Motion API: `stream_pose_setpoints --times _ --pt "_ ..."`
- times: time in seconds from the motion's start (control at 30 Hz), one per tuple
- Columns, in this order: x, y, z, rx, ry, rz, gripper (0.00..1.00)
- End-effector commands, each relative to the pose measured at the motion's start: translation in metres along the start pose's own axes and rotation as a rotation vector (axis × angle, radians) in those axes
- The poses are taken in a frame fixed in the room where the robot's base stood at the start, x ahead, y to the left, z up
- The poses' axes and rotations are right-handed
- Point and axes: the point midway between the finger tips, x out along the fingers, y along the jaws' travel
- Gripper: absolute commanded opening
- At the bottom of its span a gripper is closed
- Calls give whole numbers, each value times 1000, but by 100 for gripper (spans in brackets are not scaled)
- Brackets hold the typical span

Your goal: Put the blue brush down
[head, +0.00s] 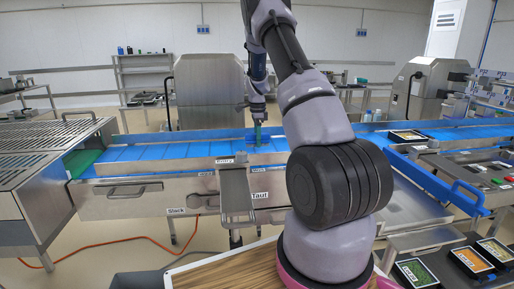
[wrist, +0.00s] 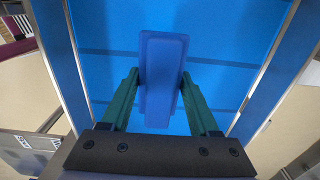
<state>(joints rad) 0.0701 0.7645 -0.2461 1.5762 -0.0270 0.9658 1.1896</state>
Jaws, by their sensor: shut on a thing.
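In the wrist view the blue brush (wrist: 162,75) lies lengthwise between the two green fingers of my gripper (wrist: 160,100). The fingers are shut on its sides. The blue conveyor belt (wrist: 110,25) lies below it. I cannot tell from this view whether the brush touches the belt. In the head view my gripper (head: 257,135) points down over the blue belt (head: 180,150) near the Entry label. The brush is too small to make out there.
Metal rails (wrist: 275,75) run along both sides of the belt. Filled trays (head: 415,272) stand at the lower right, and another tray (head: 408,135) sits on the belt's right part. The belt left of my gripper is clear.

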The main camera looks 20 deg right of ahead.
Motion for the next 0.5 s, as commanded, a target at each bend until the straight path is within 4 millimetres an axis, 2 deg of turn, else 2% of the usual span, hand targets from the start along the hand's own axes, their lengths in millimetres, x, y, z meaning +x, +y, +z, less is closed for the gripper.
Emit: stream_pose_setpoints --times 0.27,0.5 --pt "35 1 0 -1 -1 3 0" --pt "36 0 0 -1 -1 1 0"
